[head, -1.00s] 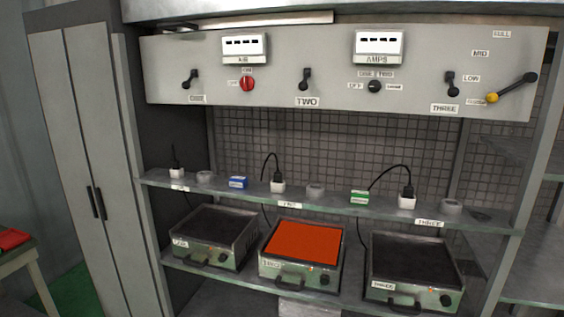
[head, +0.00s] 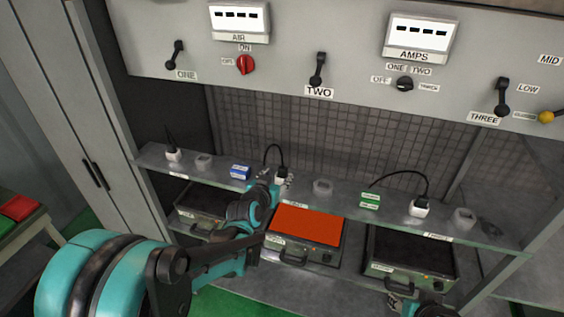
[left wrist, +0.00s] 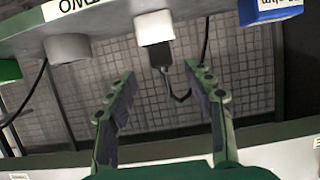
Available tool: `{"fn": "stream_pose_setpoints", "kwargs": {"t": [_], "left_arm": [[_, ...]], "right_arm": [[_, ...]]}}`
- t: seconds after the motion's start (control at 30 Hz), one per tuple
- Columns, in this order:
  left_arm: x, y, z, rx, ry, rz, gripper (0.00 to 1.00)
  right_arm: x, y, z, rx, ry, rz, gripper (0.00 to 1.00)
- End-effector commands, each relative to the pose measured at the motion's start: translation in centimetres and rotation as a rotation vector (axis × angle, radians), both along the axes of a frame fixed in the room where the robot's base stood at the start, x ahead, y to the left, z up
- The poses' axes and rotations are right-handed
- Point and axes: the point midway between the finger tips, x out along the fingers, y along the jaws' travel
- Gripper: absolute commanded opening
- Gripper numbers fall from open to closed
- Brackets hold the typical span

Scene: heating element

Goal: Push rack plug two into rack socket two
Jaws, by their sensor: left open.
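Rack plug two (head: 281,177) is a white block with a black top and cable, standing on the upper shelf. It also shows in the left wrist view (left wrist: 154,27), where the scene appears upside down. My left gripper (head: 272,188) is at the shelf's front, close to the plug. In the left wrist view its fingers (left wrist: 160,70) are open and empty, with the plug's cable beyond them.
Below stands a hotplate with an orange top (head: 308,225). The switch panel (head: 280,60) is above. Cables rise behind the shelf.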

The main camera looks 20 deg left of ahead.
Motion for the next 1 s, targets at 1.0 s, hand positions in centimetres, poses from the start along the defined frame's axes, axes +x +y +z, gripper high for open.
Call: {"fn": "stream_pose_setpoints", "kwargs": {"t": [1.0], "left_arm": [[6.6, 0.1, -2.4, 0.0, 0.002, -0.001, 0.13]], "right_arm": [[0.0, 0.0, 0.5, 0.0, 0.0, 0.0, 0.4]]}}
